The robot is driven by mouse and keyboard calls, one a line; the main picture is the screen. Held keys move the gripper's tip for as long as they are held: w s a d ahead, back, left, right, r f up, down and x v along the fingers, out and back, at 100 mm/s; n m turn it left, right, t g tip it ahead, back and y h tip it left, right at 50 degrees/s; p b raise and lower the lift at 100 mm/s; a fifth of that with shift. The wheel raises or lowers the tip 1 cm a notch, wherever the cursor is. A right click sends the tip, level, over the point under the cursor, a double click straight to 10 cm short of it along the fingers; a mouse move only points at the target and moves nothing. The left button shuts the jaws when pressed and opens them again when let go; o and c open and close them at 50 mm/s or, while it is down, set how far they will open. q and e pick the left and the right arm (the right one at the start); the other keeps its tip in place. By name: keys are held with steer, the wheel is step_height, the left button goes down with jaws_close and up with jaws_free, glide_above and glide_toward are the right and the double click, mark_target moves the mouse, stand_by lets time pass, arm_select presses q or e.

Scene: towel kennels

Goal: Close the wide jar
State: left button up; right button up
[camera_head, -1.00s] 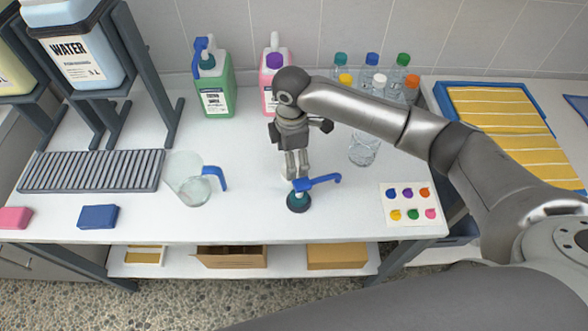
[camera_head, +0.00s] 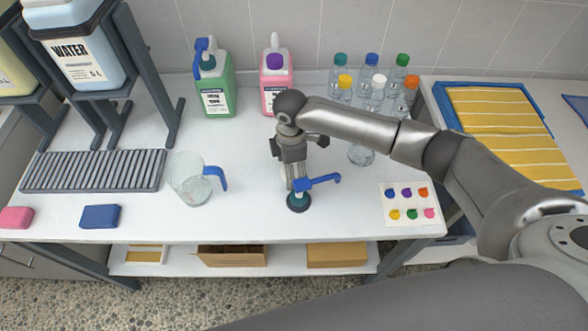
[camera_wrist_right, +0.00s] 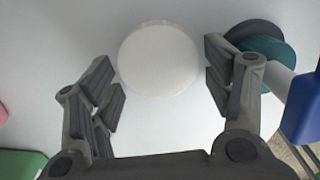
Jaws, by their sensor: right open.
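A round white lid-like disc (camera_wrist_right: 158,60) lies on the white table between the spread fingers of my right gripper (camera_wrist_right: 160,82) in the wrist view. The fingers are apart from it on both sides. In the head view my right gripper (camera_head: 297,178) points down just behind a teal disc with a blue lever (camera_head: 298,203), and the white disc is mostly hidden there. A clear glass vessel (camera_head: 361,156), perhaps the wide jar, stands to the right, partly behind my right arm. I cannot tell for sure which vessel is the wide jar. My left gripper is not in view.
A clear pitcher with a blue handle (camera_head: 190,180) stands left of my gripper. Green (camera_head: 216,88) and pink (camera_head: 276,82) jugs and several capped bottles (camera_head: 374,88) stand along the back. A sticker card (camera_head: 408,204) lies at the right front.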

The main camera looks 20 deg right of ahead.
steer(key=c, duration=0.4)
step_height(320, 180, up, 10)
steer(key=shift+b, duration=0.4)
stand_by(0.4)
